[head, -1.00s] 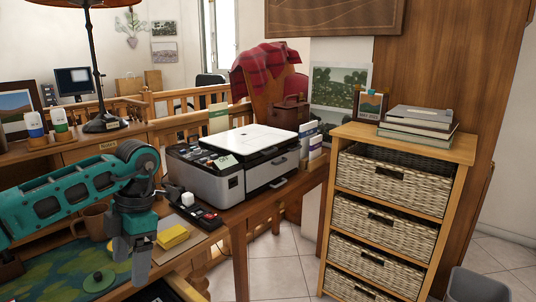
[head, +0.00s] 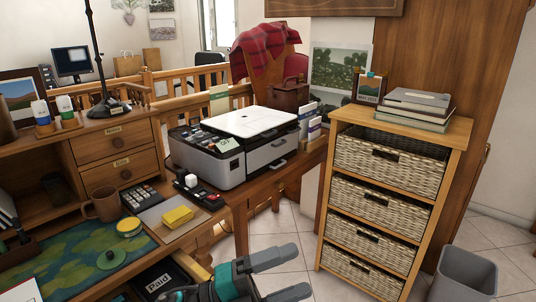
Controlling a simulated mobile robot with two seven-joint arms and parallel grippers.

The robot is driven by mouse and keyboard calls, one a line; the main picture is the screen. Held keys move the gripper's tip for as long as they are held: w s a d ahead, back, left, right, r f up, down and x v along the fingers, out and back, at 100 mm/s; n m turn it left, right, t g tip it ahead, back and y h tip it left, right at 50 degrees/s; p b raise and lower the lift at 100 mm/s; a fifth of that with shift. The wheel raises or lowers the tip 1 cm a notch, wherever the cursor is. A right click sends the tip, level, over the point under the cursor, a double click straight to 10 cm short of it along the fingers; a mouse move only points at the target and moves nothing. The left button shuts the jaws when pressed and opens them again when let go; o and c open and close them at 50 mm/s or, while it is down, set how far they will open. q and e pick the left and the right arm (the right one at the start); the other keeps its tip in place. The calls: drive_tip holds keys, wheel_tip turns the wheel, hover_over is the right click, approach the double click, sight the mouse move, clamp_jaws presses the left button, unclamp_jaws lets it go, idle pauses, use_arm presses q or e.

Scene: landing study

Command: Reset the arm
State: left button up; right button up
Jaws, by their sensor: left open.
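My left gripper (head: 281,275) is at the bottom middle of the head view, with its two grey fingers apart and pointing right. It is open and nothing shows between its fingers. It is in front of the desk's right end, over the tiled floor as seen from the head. Only a short teal part of my left arm shows behind it, at the bottom edge. My right gripper is not in view.
The desk has a printer (head: 237,143), a brown mug (head: 105,203), a yellow sponge-like block (head: 177,216) and a green-blue mat (head: 60,262). An open drawer (head: 162,279) is left of my gripper. A basket cabinet (head: 325,190) and a grey bin (head: 463,275) stand to the right.

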use_arm(q)
drive_tip(key=w+a+f+n+t+y+p, duration=0.1)
drive_tip(key=a+f+n+t+y, duration=0.45)
drive_tip(key=n, duration=0.55)
drive_tip(key=a+f+n+t+y+p, duration=0.1)
drive_tip(key=a+f+n+t+y, duration=0.3)
drive_tip(key=a+n+t+y, duration=0.45)
drive_tip(key=s+a+f+n+g+y, duration=0.2)
drive_tip(key=s+a+f+n+g, duration=0.1)
drive_tip(key=s+f+n, duration=0.1)
drive_tip(key=s+a+f+n+g+y, duration=0.2)
drive_tip(key=s+a+f+n+g, duration=0.1)
drive_tip(key=s+f, duration=0.4)
drive_tip(key=shift+s+a+f+n+g+y+p, duration=0.2)
drive_tip(key=shift+a+f+n+g+y+p, duration=0.2)
drive_tip(key=shift+f+n+g, duration=0.6)
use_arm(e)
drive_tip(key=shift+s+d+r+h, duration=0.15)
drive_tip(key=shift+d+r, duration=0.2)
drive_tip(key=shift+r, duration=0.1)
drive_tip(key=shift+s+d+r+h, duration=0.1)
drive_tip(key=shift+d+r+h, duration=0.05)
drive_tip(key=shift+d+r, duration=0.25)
use_arm(q)
drive_tip(key=shift+r+n, duration=0.25)
drive_tip(key=shift+r, duration=0.15)
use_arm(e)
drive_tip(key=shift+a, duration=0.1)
